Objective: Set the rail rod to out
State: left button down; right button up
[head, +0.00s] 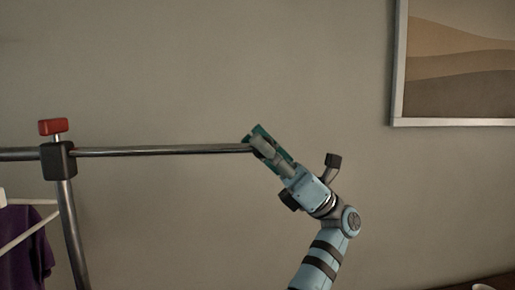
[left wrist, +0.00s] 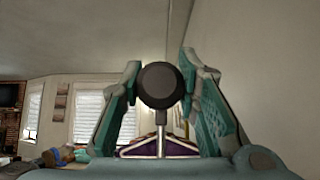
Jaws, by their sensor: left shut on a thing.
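The rail rod (head: 165,151) is a thin grey metal bar that runs level out of the right side of a dark clamp block (head: 58,161). A red knob (head: 52,127) stands on top of the block. My left gripper (head: 258,143) is shut on the right end of the rod. In the left wrist view the rod's round black end cap (left wrist: 160,86) sits between the two green finger pads. The fingers hide this end in the head view.
A grey post (head: 70,230) holds up the clamp block. A white hanger (head: 22,236) with a purple garment (head: 27,258) hangs at the left. A framed picture (head: 458,60) is on the wall at the upper right. The wall behind the rod is bare.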

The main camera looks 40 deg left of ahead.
pick_arm(q)
jog(key=shift+w+d, duration=0.15)
jog(key=shift+d, duration=0.05)
jog(key=c, duration=1.6)
grip_release()
jog(key=shift+c, duration=0.2)
jog(key=o, duration=0.3)
jog(key=shift+w, duration=0.1)
jog(key=shift+o, duration=0.7)
jog(key=shift+w+d, duration=0.1)
jog(key=shift+d, duration=0.1)
notch_tip(320, 180, up, 10)
jog(key=shift+r, duration=0.1)
